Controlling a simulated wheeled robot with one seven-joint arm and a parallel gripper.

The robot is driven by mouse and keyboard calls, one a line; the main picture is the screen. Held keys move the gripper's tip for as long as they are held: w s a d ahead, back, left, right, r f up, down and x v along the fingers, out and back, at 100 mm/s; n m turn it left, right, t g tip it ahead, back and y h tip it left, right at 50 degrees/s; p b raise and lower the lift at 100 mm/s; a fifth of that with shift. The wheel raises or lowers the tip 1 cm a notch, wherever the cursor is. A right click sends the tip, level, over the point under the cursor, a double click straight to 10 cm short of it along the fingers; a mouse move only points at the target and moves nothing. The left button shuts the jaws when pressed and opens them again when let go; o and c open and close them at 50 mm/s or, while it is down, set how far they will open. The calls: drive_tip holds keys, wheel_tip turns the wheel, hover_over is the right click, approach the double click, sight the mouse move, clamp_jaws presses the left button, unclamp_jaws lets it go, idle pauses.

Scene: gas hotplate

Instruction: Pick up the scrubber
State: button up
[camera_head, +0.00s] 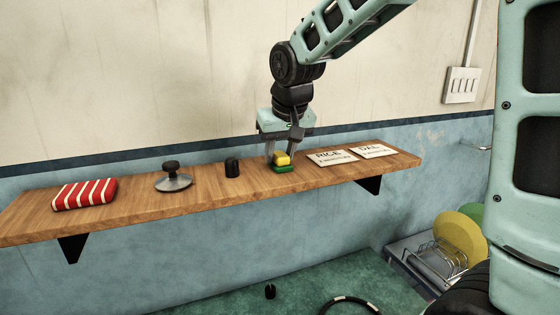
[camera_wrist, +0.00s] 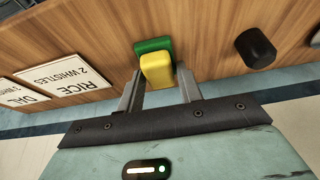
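The scrubber (camera_head: 282,160) is a small block with a yellow part and a green part. It sits on the wooden shelf, to the left of the two white cards. In the wrist view the scrubber (camera_wrist: 157,70) shows its yellow part nearer and its green part beyond. My gripper (camera_head: 281,156) points down over it, with one finger on each side of the yellow part. In the wrist view the fingers of my gripper (camera_wrist: 158,72) stand close to its sides. I cannot tell whether they press on it or leave a small gap.
On the shelf (camera_head: 130,207) are a black knob (camera_head: 232,167), a metal lid-like piece (camera_head: 173,178), a red striped cloth (camera_head: 84,194) and the RICE (camera_head: 332,157) and DAL (camera_head: 372,150) cards. The wall stands behind. A dish rack (camera_head: 440,262) is lower right.

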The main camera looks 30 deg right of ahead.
sight(280, 154)
drive_tip(key=c, duration=0.4)
drive_tip(key=shift+o, duration=0.2)
wheel_tip(280, 154, up, 10)
drive_tip(key=b, duration=0.2)
drive_tip(key=shift+o, duration=0.4)
